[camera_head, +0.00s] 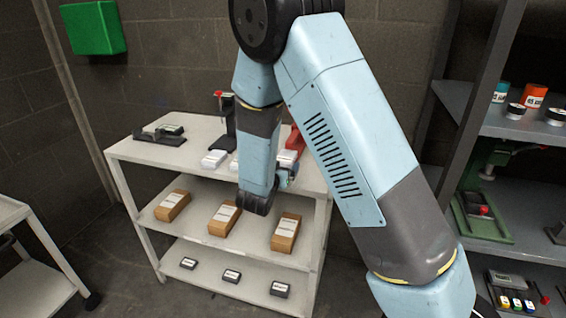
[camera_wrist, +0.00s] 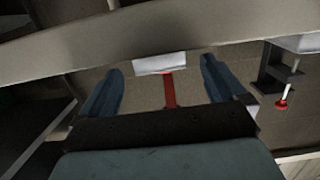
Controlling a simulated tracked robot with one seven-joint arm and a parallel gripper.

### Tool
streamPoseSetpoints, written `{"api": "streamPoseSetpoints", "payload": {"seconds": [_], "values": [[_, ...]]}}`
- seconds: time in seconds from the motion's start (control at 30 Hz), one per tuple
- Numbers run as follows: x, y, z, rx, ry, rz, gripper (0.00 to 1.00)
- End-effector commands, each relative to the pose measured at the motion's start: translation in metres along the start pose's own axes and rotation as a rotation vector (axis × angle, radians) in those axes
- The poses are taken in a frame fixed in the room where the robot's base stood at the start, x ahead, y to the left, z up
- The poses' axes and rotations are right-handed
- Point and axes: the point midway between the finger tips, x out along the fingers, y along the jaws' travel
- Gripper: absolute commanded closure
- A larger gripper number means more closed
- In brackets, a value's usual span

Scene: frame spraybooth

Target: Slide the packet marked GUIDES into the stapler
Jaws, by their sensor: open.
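Small white packets stand on the top shelf of a pale cart: one at the left (camera_head: 215,158), one partly behind my arm, and one at the right (camera_head: 288,157). Their lettering is too small to read, so I cannot tell which is GUIDES. A red device (camera_head: 295,138), perhaps the stapler, stands behind the right packet, partly hidden by my arm. My gripper (camera_head: 287,178) is open, low at the cart's front edge near the right packet. In the wrist view, which looks upside down, a white packet (camera_wrist: 160,63) shows between the apart blue fingers, with a red part (camera_wrist: 170,90) beyond.
The pale cart (camera_head: 125,150) also holds a black stand with a red knob (camera_head: 228,115) and a low black device (camera_head: 160,135). Brown boxes (camera_head: 172,205) sit on its middle shelf. Dark shelving (camera_head: 500,125) stands at the right.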

Motion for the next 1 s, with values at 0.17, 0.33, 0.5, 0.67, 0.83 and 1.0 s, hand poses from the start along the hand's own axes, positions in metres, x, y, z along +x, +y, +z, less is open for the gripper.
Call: {"api": "streamPoseSetpoints", "payload": {"seconds": [0.17,0.33,0.5,0.67,0.83,1.0], "values": [[-0.037,-0.001,0.0,-0.001,0.0,-0.003,0.03],[-0.066,-0.001,0.0,-0.001,0.0,-0.003,0.03],[-0.083,-0.001,0.0,0.0,0.0,-0.001,0.03],[-0.087,-0.001,-0.003,0.01,-0.011,-0.006,0.03],[-0.077,0.0,-0.02,0.072,-0.093,-0.058,0.03],[-0.068,0.002,-0.048,0.148,-0.212,-0.151,0.03]]}}
